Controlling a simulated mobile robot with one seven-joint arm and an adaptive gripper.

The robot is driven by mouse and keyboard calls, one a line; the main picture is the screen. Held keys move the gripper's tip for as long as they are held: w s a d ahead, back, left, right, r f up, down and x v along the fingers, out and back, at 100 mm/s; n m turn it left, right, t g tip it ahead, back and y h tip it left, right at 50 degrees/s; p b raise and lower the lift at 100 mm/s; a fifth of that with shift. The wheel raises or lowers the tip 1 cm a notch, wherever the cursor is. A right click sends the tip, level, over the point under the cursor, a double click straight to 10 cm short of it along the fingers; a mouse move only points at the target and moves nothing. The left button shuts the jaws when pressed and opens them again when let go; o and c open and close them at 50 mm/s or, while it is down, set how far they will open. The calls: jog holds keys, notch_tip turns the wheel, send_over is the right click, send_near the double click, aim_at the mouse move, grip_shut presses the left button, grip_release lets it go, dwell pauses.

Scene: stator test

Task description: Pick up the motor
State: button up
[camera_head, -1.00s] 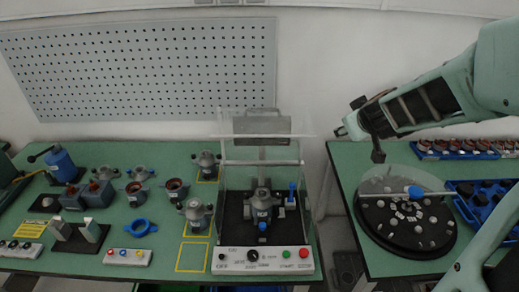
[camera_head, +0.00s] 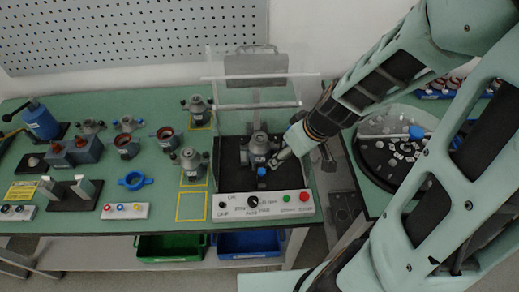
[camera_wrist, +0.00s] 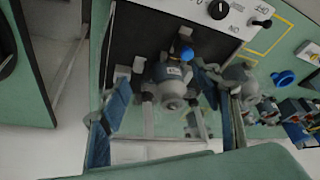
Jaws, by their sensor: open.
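A grey motor (camera_head: 258,146) with a blue cap stands on the black bed of the test station (camera_head: 233,183). It also shows in the wrist view (camera_wrist: 170,88), between and beyond my two blue fingers. My gripper (camera_head: 277,160) is open at the right side of this motor, close to it; I cannot tell whether it touches. It also shows in the wrist view (camera_wrist: 166,90), with nothing held. Two similar grey motors stand left of the station, one at the back (camera_head: 197,108) and one nearer (camera_head: 189,161).
The station has a clear cover (camera_head: 225,65) behind and above the bed and a white control panel (camera_head: 262,205) in front. Cups, blue-grey blocks and a blue ring (camera_head: 131,181) lie left. A yellow-outlined square (camera_head: 191,207) is empty. A round black turntable (camera_head: 372,165) stands right.

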jog(key=b, duration=0.2)
send_near(261, 139)
jog(key=shift+x, duration=2.5)
jog(key=shift+b+x, duration=0.4)
jog(key=shift+x, duration=2.1)
jog(key=shift+d, duration=0.1)
grip_shut()
jog(key=shift+r, duration=0.1)
